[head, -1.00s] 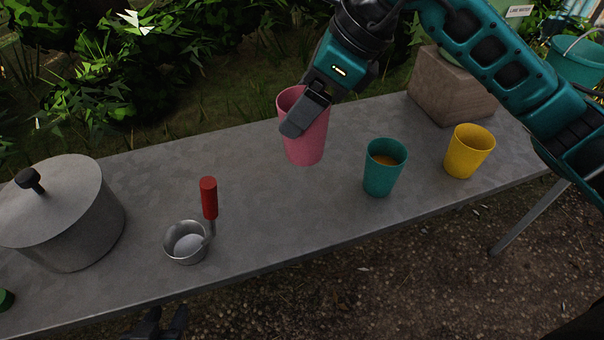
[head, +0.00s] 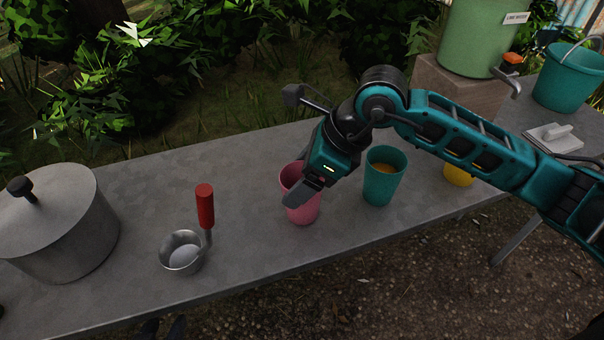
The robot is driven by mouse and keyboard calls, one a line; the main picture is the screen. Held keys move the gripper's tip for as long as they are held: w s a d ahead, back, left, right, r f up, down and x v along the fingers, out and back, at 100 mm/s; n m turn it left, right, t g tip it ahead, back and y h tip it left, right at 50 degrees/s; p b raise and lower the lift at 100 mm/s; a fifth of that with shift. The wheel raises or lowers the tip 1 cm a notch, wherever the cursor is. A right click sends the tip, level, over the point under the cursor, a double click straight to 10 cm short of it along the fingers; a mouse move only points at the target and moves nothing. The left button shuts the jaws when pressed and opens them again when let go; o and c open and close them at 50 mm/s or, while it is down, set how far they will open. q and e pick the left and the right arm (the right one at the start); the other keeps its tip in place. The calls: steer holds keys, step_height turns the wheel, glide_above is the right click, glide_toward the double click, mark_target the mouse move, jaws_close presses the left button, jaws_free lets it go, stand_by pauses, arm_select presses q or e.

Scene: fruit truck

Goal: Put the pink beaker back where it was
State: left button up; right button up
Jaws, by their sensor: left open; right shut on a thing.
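The pink beaker (head: 304,212) is upright on or just above the grey table, left of the teal beaker; I cannot tell if its base touches. My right gripper (head: 300,192) is shut on its rim from above, one finger outside the near wall. The gripper hides part of the rim. My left gripper (head: 163,328) shows only as dark tips at the bottom edge, below the table's front edge, away from the beakers.
The teal beaker (head: 383,178) with orange contents stands close right of the pink one. A yellow beaker (head: 458,175) is partly behind my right arm. A metal ladle with red handle (head: 205,206) and a lidded pot (head: 62,225) stand left. The grey table (head: 240,165) is clear behind the pink beaker.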

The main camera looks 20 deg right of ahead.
steer(key=shift+f, duration=0.15)
steer(key=o, duration=1.1)
steer(key=shift+r, duration=0.2)
steer(key=v, duration=1.2)
